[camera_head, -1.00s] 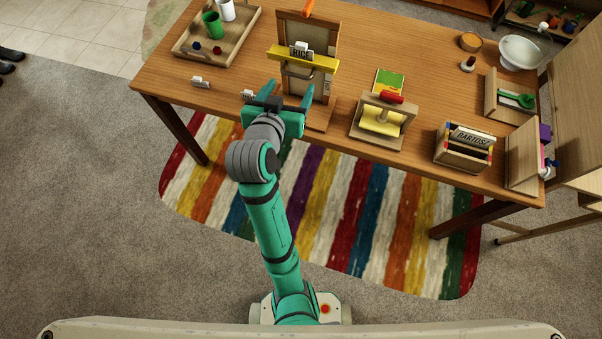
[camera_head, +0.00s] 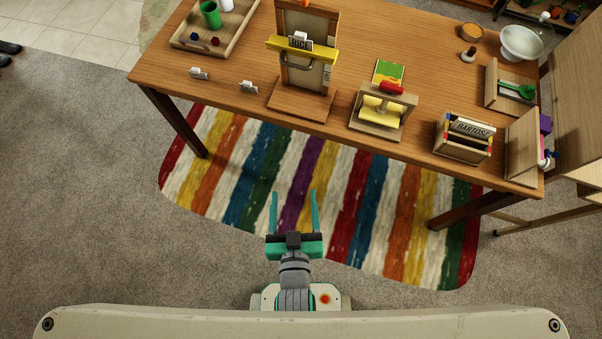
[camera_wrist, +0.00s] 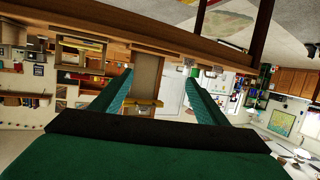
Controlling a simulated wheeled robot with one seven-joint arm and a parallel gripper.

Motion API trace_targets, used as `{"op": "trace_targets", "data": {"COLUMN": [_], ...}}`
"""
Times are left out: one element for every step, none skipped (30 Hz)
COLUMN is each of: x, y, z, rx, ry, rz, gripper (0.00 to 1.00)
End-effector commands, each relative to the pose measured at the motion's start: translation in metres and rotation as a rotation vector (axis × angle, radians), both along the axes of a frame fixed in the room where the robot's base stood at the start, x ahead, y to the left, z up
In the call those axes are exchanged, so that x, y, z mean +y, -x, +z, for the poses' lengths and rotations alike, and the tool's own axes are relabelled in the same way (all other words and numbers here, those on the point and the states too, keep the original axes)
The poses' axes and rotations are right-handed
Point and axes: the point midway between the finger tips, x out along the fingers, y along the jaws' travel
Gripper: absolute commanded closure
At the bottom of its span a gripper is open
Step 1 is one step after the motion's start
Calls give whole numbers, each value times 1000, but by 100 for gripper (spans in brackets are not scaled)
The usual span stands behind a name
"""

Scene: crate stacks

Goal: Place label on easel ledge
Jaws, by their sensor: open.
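The wooden easel (camera_head: 305,75) stands near the table's front edge, with a yellow ledge (camera_head: 280,45) across it. A white label reading RICE (camera_head: 300,44) sits upright at the ledge, near its middle. Two more small white labels stand on the tabletop left of the easel: one label (camera_head: 198,73) farther left and another label (camera_head: 248,87) closer to the easel. My gripper (camera_head: 294,195) is drawn back in front of the table, over the rug, apart from the easel. Its fingers are spread and empty, also in the wrist view (camera_wrist: 158,82).
On the wooden table (camera_head: 225,60), a tray (camera_head: 184,42) with cups is at the back left. A wooden press-like frame (camera_head: 383,112), a small crate (camera_head: 462,148) and a white bowl (camera_head: 521,45) are to the right. The floor around my gripper is free.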

Motion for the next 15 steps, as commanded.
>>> {"op": "trace_targets", "data": {"x": [-3, -4, -6, -7, -8, -10, -12, -13, -14, -15, -16, -17, -18, -18, -18], "y": [20, 29, 42, 50, 58, 69, 75, 82, 89, 93, 97, 101, 104, 105, 107], "z": [-1, 0, 2, 4, 6, 9, 11, 13, 16, 18, 20, 22, 23, 24, 26], "rx": [3, -2, -7, -12, -16, -23, -27, -30, -35, -40, -42, -47, -48, -50, -53], "ry": [-6, -10, -15, -20, -23, -25, -29, -31, -32, -34, -35, -38, -38, -38, -39], "rz": [-4, -6, -9, -12, -15, -19, -23, -26, -30, -34, -36, -40, -41, -42, -44], "gripper": [32, 32, 32, 32, 32, 32, 32, 32, 32, 32, 32, 32, 32, 32, 32]}}
